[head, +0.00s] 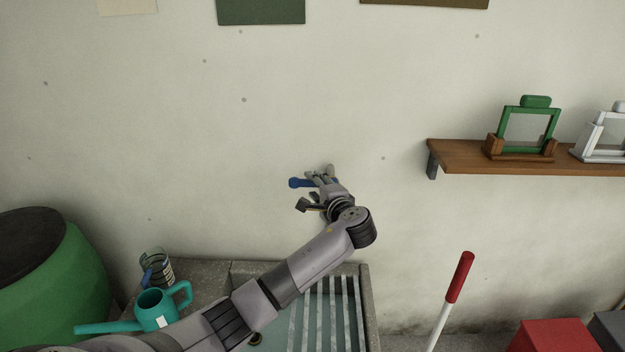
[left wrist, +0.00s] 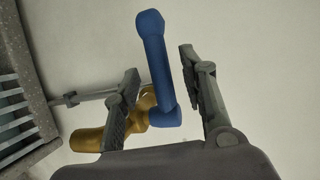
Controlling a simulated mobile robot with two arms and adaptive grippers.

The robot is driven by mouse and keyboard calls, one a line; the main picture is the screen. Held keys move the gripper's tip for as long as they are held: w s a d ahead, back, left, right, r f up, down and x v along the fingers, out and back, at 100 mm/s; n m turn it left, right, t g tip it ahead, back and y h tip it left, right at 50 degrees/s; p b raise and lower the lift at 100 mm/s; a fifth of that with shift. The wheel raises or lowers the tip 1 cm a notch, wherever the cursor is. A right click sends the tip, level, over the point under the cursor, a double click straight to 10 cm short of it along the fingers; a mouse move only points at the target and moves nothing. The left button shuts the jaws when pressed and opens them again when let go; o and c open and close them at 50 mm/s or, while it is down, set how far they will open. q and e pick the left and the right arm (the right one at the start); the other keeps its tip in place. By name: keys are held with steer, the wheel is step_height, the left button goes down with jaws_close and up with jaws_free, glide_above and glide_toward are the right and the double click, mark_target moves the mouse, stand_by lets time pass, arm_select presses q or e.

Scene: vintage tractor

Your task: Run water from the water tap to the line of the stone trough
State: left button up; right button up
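The water tap has a blue lever handle (head: 297,183) near the wall. In the left wrist view the blue lever (left wrist: 155,60) stands in front of the brass tap body (left wrist: 90,140). My left gripper (head: 318,178) is at the tap, and in the left wrist view its fingers (left wrist: 160,88) are apart, one on each side of the lever, with gaps showing. The stone trough (head: 366,310) lies below, with pale slats over it and my left arm across it. Its rim also shows in the left wrist view (left wrist: 33,75). I cannot make out the line or any running water. My right gripper is out of view.
A teal watering can (head: 155,309) and a glass jar (head: 156,268) stand on the stone ledge by a green barrel (head: 62,280). A red-handled pole (head: 459,278) rises right of the trough. A wooden shelf (head: 455,157) juts from the wall at right.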

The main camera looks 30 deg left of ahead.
arm_select(q)
steer(key=shift+x, duration=1.4)
steer(key=shift+d, duration=0.1)
steer(key=shift+c, duration=0.3)
jaws_close()
steer(key=shift+f, duration=0.1)
